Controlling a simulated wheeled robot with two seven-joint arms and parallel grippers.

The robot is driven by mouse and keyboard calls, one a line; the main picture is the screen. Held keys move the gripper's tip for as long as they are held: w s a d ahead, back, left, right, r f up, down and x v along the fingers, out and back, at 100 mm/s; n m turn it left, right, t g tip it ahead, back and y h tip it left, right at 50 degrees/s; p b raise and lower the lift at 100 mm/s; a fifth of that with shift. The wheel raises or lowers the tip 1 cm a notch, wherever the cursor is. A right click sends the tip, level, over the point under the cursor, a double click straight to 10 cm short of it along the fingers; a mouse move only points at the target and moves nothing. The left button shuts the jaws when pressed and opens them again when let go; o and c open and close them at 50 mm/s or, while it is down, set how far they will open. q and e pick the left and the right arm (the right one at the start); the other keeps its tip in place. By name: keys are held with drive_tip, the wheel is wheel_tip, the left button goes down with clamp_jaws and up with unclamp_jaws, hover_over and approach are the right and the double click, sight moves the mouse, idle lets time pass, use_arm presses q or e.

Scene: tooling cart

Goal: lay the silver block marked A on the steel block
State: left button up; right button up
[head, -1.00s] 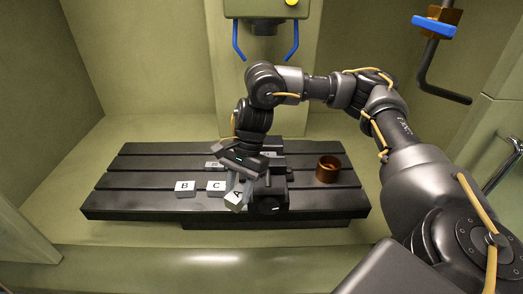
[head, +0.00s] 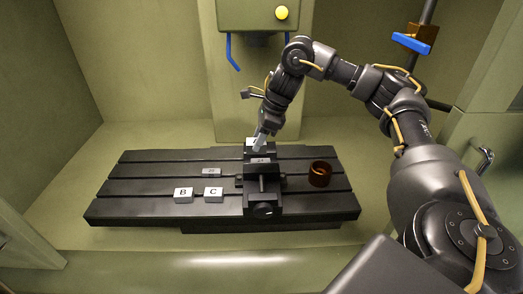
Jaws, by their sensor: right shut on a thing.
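My right gripper (head: 261,137) is at the back of the dark vise (head: 263,197), pointing down. It is shut on a pale silver block (head: 257,147), partly hidden by the fingers. Its letter cannot be read now; it showed an A earlier. A grey piece with a small dark marking (head: 260,161) lies at the vise, just in front of the held block. A small grey labelled block (head: 211,171) lies on the slotted table left of the vise. I cannot tell for sure which is the steel block. My left gripper is not in view.
Silver blocks marked B (head: 183,194) and C (head: 213,194) lie on the front left of the slotted table (head: 130,208). A brown round cup (head: 320,174) stands right of the vise. The machine head (head: 257,14) with a blue nozzle (head: 232,52) hangs above.

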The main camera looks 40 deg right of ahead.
drive_tip(key=w+d+f+p, duration=0.1)
drive_tip(key=f, duration=0.1)
drive_tip(key=w+d+f+p, duration=0.1)
drive_tip(key=d, duration=0.1)
drive_tip(key=w+d+f+p, duration=0.1)
drive_tip(key=w+f, duration=0.1)
drive_tip(key=shift+d+f, duration=0.35)
drive_tip(key=shift+d, duration=0.05)
drive_tip(key=shift+w+d+f, duration=0.1)
drive_tip(key=shift+w+f, duration=0.05)
drive_tip(key=shift+f, duration=0.1)
drive_tip(key=shift+d+f, duration=0.1)
wheel_tip(320, 180, down, 3)
drive_tip(key=shift+d+f+p, duration=0.1)
drive_tip(key=shift+d+p, duration=0.05)
drive_tip(key=shift+p, duration=0.45)
drive_tip(key=shift+w+f, duration=0.1)
